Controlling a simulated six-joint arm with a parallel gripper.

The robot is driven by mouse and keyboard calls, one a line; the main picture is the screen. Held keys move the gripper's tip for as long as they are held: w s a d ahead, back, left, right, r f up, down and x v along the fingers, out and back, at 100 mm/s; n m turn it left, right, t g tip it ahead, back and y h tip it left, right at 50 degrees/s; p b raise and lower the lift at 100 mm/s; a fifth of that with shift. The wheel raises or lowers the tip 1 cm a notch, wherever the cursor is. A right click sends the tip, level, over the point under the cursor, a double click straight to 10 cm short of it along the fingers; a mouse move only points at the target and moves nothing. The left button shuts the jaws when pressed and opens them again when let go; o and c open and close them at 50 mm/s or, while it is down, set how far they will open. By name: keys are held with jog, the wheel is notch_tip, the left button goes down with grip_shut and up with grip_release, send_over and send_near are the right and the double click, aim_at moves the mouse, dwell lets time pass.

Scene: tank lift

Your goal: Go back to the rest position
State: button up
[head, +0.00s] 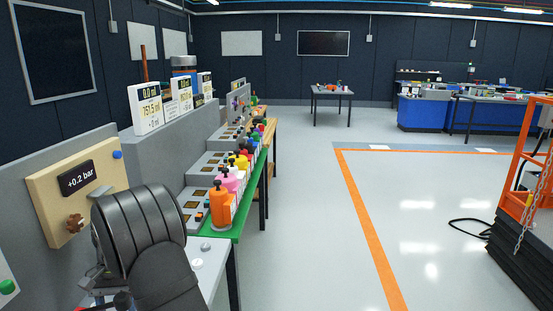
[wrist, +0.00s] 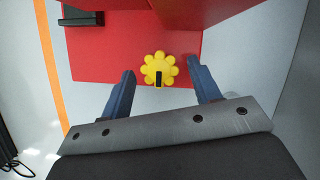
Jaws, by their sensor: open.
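In the wrist view my gripper (wrist: 161,76) is open, with its two blue fingers spread and nothing between the pads that touches them. A yellow lobed knob (wrist: 158,63) with a black mark sits on a red panel (wrist: 95,50) ahead of the fingers. A finger shows on each side of the knob, with a gap on both sides; I cannot tell how far beyond the tips it is. In the head view my black arm fills the lower left, and the gripper cannot be made out clearly there.
A tan panel (head: 45,185) with a "+0.2 bar" display and a brown knob (head: 75,223) stands beside my arm at left. Several coloured bottles, an orange one (head: 221,207) nearest, line a green-edged bench. An orange frame (head: 520,150) stands at right. The floor between is clear.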

jog(key=shift+r, duration=0.1)
jog(key=v, duration=1.7)
jog(key=x, duration=1.6)
jog(key=shift+s+f, duration=0.15)
jog(key=shift+f, duration=0.1)
jog(key=shift+s+d+f, duration=0.1)
jog(key=shift+d+f, duration=0.05)
jog(key=shift+f, duration=0.2)
jog(key=m+y, duration=0.1)
jog(key=m, duration=0.1)
jog(key=m+y, duration=0.1)
jog(key=m, duration=0.2)
jog(key=shift+d+r+m, duration=0.1)
jog(key=shift+d+m, duration=0.1)
jog(key=shift+m, duration=0.1)
jog(key=v, duration=1.4)
jog(key=shift+d, duration=0.15)
